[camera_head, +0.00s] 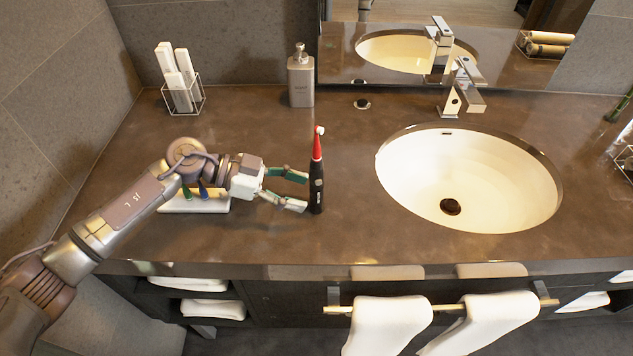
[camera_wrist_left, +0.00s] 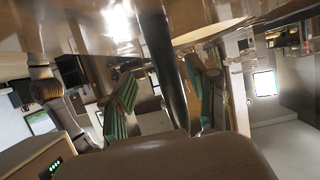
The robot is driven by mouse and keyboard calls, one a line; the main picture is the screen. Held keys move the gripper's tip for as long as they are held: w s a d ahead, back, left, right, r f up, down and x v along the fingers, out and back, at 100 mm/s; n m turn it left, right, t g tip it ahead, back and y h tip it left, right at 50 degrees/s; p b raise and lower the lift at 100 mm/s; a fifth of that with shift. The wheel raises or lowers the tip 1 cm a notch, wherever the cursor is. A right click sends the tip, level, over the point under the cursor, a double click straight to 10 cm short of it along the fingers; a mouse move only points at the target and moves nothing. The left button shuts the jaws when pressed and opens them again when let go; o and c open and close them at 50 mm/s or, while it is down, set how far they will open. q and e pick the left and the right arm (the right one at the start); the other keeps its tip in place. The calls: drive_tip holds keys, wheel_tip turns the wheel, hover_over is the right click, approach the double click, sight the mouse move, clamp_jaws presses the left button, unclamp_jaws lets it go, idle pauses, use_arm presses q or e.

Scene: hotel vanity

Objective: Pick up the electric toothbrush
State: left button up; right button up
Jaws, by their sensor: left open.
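The electric toothbrush (camera_head: 316,182) stands upright on the brown counter, with a black handle, a red neck and a white head. My left gripper (camera_head: 303,191) is open, its two green-padded fingers reaching right toward the lower handle. The fingertips are at or very near the handle; I cannot tell whether they touch it. In the left wrist view the dark handle (camera_wrist_left: 173,75) runs between the fingers of the gripper (camera_wrist_left: 165,100). My right gripper is not in view.
A soap dispenser (camera_head: 301,78) stands behind the toothbrush, and a sink basin (camera_head: 468,180) lies to its right. A wire holder (camera_head: 184,98) with white boxes is at the back left. A white tray (camera_head: 180,206) lies partly behind my left arm. Counter in front is clear.

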sight(317, 194)
use_arm(q)
drive_tip(key=x, duration=0.4)
drive_tip(key=shift+w+d+f+p, duration=0.15)
drive_tip(key=shift+w+d+p, duration=0.15)
drive_tip(key=shift+d+p, duration=0.1)
drive_tip(key=shift+a, duration=0.1)
clamp_jaws()
